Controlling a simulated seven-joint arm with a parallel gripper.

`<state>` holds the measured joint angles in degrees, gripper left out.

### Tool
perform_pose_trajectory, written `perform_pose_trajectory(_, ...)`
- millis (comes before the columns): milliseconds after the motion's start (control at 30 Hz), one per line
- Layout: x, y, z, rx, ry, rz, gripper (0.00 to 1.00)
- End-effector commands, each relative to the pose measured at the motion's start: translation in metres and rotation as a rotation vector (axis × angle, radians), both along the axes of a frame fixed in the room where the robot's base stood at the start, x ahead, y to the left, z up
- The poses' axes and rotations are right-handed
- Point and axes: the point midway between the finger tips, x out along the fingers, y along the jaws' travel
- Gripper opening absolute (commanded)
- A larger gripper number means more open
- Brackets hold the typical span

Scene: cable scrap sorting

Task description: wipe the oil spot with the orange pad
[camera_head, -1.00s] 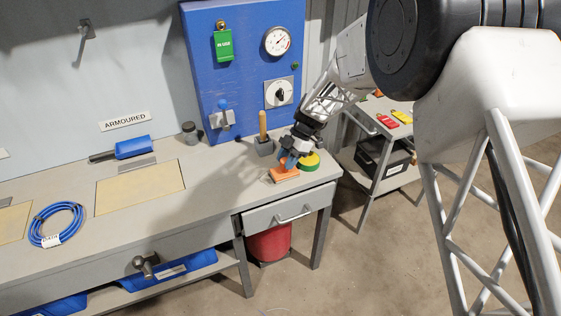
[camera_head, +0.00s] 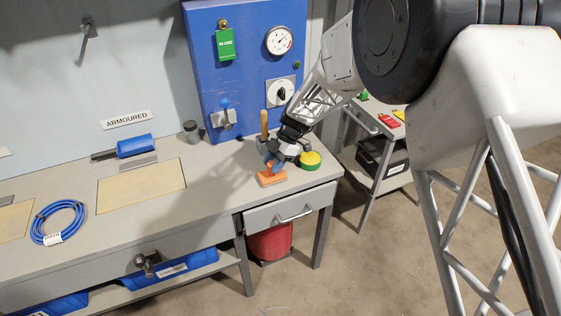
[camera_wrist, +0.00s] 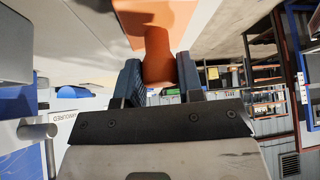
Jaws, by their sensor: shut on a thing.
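The orange pad (camera_head: 271,180) lies at the right end of the grey workbench, near its front edge. My gripper (camera_head: 273,164) is above it, shut on the pad's upright handle. In the wrist view the pad's orange handle (camera_wrist: 158,60) stands between my two blue fingertips (camera_wrist: 158,80), with the flat orange base beyond. The pad appears to be down on the bench top; exact contact cannot be told. I cannot make out an oil spot; the bench under and around the pad is partly hidden.
A yellow and green round thing (camera_head: 310,160) stands just right of the pad. A wooden-handled tool (camera_head: 264,125) stands behind my gripper. A blue cable coil (camera_head: 59,222) and a blue roller-like tool (camera_head: 135,146) are farther left. The bench's front edge is close.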

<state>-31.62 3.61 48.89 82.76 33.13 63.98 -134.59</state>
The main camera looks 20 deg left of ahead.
Motion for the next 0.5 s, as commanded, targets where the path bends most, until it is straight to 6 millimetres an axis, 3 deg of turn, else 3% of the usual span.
perform_pose_trajectory(500,-0.031,0.031,0.002,0.0,-0.001,0.001,0.05)
